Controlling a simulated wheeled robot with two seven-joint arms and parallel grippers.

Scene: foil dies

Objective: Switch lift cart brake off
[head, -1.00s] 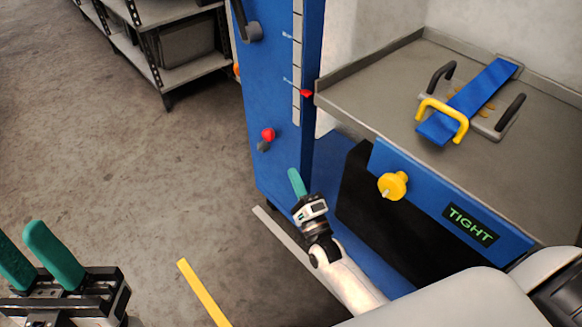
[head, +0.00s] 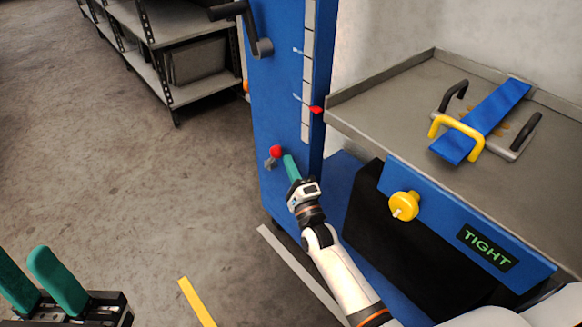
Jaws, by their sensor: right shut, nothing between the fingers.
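The blue lift cart column (head: 285,95) stands at the centre. Low on its face is a small brake lever with a red knob (head: 276,152) and a grey base. My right gripper (head: 289,160) has teal fingers and is shut and empty. Its tips are right beside the red knob, on its right side; I cannot tell whether they touch it. My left gripper (head: 30,262) is at the lower left, open and empty, its two teal fingers apart, far from the cart.
The cart's grey tray (head: 375,105) holds a blue strap piece (head: 490,115) with a yellow handle. Below are a yellow knob (head: 404,206) and a sign reading TIGHT (head: 487,247). A dark crank (head: 262,47) sits higher on the column. Shelves (head: 185,75) stand behind; the left floor is clear.

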